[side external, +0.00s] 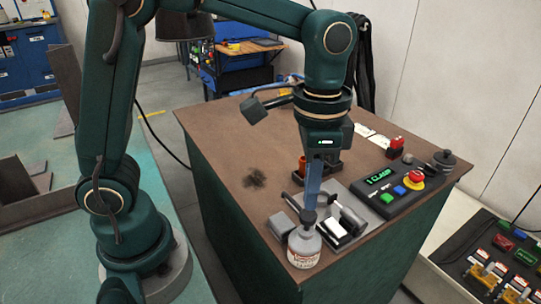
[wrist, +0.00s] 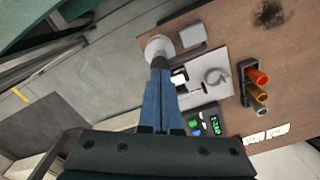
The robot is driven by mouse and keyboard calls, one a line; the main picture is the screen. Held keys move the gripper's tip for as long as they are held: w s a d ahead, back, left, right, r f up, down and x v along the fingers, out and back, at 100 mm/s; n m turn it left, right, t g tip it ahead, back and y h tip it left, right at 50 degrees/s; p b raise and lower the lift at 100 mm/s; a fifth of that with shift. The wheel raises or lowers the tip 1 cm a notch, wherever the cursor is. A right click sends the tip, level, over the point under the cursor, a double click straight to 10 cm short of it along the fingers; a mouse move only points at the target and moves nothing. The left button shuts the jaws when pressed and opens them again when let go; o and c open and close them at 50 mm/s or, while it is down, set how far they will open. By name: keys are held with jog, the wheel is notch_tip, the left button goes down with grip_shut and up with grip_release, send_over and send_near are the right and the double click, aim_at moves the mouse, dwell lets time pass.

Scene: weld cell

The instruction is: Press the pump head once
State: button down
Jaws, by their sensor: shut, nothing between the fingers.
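The pump bottle (side external: 304,250) is white with a printed label and stands upright near the front corner of the brown bench (side external: 225,135). Its dark pump head (side external: 308,217) is on top. My gripper (side external: 311,206) points down with its blue fingers together and empty. The fingertips are right at the pump head; I cannot tell whether they touch it. In the wrist view the closed fingers (wrist: 159,78) reach to the dark pump head (wrist: 159,62), with the white bottle (wrist: 159,46) beyond, partly hidden.
A pale plate (side external: 346,205) with black and white parts lies right beside the bottle. Behind it is a control box (side external: 390,190) with a green display and a red button (side external: 415,177). Orange and amber cylinders (wrist: 257,76) stand in a dark rack. The bench's left part is mostly clear.

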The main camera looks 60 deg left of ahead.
jog(key=shift+f, duration=0.1)
dwell(0.4)
jog(key=shift+f, duration=1.4)
jog(key=shift+r, duration=1.5)
jog(key=shift+r, duration=0.1)
jog(key=shift+r, duration=2.9)
